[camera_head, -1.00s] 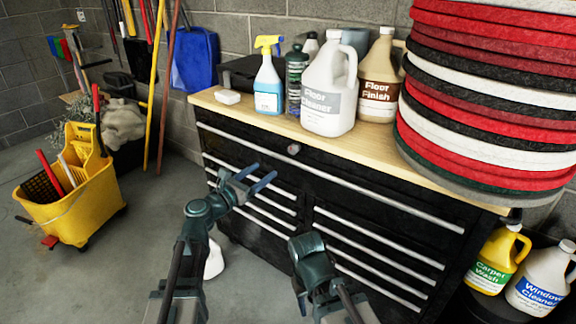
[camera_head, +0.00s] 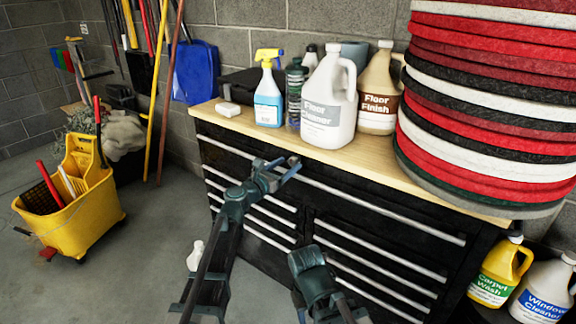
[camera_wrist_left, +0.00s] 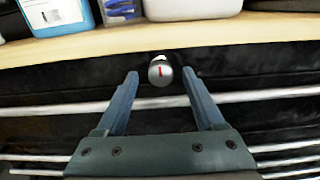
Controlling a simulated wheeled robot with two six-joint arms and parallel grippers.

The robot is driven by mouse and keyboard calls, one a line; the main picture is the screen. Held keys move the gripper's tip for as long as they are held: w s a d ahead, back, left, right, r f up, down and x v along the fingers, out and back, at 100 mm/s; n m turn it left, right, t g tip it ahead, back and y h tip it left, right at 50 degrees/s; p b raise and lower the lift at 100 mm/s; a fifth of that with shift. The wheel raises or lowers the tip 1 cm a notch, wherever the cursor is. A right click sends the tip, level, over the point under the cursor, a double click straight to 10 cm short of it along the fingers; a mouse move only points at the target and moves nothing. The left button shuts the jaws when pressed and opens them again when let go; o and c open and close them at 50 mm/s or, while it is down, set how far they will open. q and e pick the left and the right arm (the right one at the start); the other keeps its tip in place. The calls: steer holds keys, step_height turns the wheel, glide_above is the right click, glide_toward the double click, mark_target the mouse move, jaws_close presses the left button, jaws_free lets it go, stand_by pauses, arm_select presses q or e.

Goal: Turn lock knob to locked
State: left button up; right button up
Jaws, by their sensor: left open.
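The lock knob (camera_wrist_left: 160,72) is a small round silver knob on the black cabinet's upper front, just under the wooden top. A short red mark on its face stands about upright in the left wrist view. My left gripper (camera_head: 283,166) is at the cabinet front, and in the head view it covers the knob. In the left wrist view my left gripper (camera_wrist_left: 160,82) is open, with one finger on each side of the knob and a gap on both sides. My right arm shows low in the head view, but its gripper jaws do not.
The wooden top (camera_head: 365,165) holds a spray bottle (camera_head: 268,95), a floor cleaner jug (camera_head: 328,105), a floor finish jug (camera_head: 378,95) and a tall pad stack (camera_head: 485,110). A yellow mop bucket (camera_head: 75,205) stands left. A white bottle (camera_head: 195,256) is on the floor.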

arm_select(q)
steer(key=shift+w+d, duration=0.3)
steer(key=shift+w, duration=0.1)
jaws_close()
